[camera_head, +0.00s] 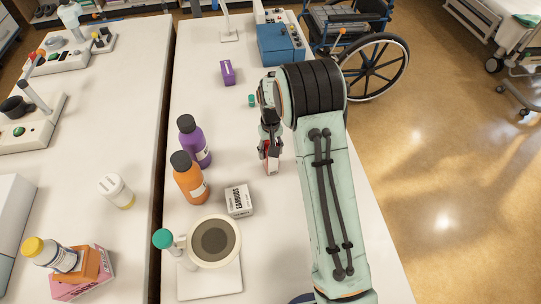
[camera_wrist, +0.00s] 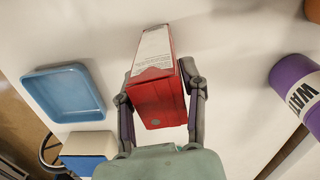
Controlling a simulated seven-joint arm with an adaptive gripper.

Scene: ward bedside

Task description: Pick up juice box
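A red box with a white printed face (camera_wrist: 157,95) sits between the fingers of my gripper (camera_wrist: 160,85) in the wrist view; I take it for the juice box. The fingers press against its two sides. In the head view my gripper (camera_head: 270,148) points down over the white table, and part of the red and white box (camera_head: 272,167) shows at its tips. The fingers hide the rest of it there. I cannot tell whether the box touches the table.
A purple bottle (camera_head: 195,142), an orange bottle (camera_head: 189,179), an earbuds box (camera_head: 239,201) and a mug (camera_head: 214,242) stand left of my gripper. The wrist view shows a blue tray (camera_wrist: 66,91).

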